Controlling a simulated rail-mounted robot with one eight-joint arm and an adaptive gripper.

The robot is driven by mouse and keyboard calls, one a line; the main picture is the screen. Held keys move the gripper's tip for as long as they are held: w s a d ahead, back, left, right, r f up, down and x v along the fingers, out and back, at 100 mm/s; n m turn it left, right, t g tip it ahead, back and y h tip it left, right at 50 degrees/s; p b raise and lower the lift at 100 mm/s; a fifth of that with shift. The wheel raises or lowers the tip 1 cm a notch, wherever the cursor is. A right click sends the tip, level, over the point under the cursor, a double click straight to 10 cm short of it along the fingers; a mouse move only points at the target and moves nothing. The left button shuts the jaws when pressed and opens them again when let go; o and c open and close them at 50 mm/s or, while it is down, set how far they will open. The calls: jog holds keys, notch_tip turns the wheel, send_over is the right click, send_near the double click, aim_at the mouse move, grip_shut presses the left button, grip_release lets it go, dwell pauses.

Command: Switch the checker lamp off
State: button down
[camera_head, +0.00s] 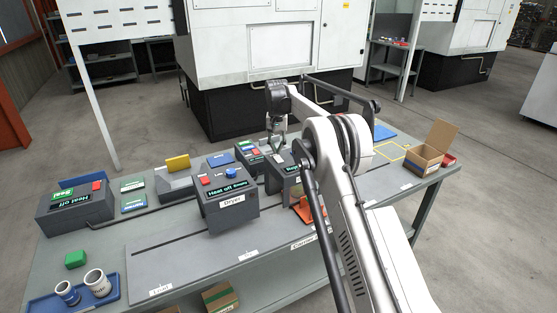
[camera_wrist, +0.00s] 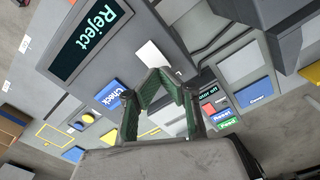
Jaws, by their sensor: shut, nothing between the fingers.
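The checker, a dark grey box (camera_head: 285,178), stands on the bench right of the dryer box, partly hidden behind my arm. In the wrist view its housing (camera_wrist: 155,20) carries a dark display (camera_wrist: 88,38) reading "Reject", a blue "Check" label (camera_wrist: 110,95) and a pale square piece (camera_wrist: 153,55). I cannot tell whether that piece is the lamp or its switch. My gripper (camera_head: 280,138) hangs over the checker. In the wrist view the green fingers of my gripper (camera_wrist: 165,77) are shut and empty, their tips near the pale piece. Contact cannot be judged.
A smaller control box (camera_head: 248,154) is behind. A heater box (camera_head: 75,215) and blue tray (camera_head: 75,300) are left; a carton (camera_head: 428,160) stands at the bench's right end.

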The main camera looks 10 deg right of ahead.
aim_at(277, 157)
jog(key=shift+f+b, duration=0.7)
jog(key=shift+f, duration=0.5)
dwell(0.6)
jog(key=shift+r, duration=0.1)
jog(key=shift+r+p, duration=1.25)
jog(key=shift+r, duration=2.2)
jog(key=s+r+n+t+b, duration=0.1)
jog(key=s+r+t+b, duration=0.25)
jog(key=s+r, duration=1.35)
jog(key=s+b, duration=0.2)
jog(key=s, duration=0.8)
jog(key=s+f+t+b, duration=0.1)
jog(key=s+f, duration=0.4)
jog(key=s, duration=0.5)
jog(key=s+f+n+t+b, duration=0.1)
jog(key=s+f, duration=0.4)
jog(key=s, duration=0.5)
jog(key=s+f+n+t+b, duration=0.1)
jog(key=s+f+b, duration=0.2)
jog(key=s, duration=0.7)
notch_tip(277, 157, down, 3)
jog(key=shift+s+r+t, duration=0.1)
jog(key=shift+s+t, duration=0.25)
jog(key=shift+s, duration=0.05)
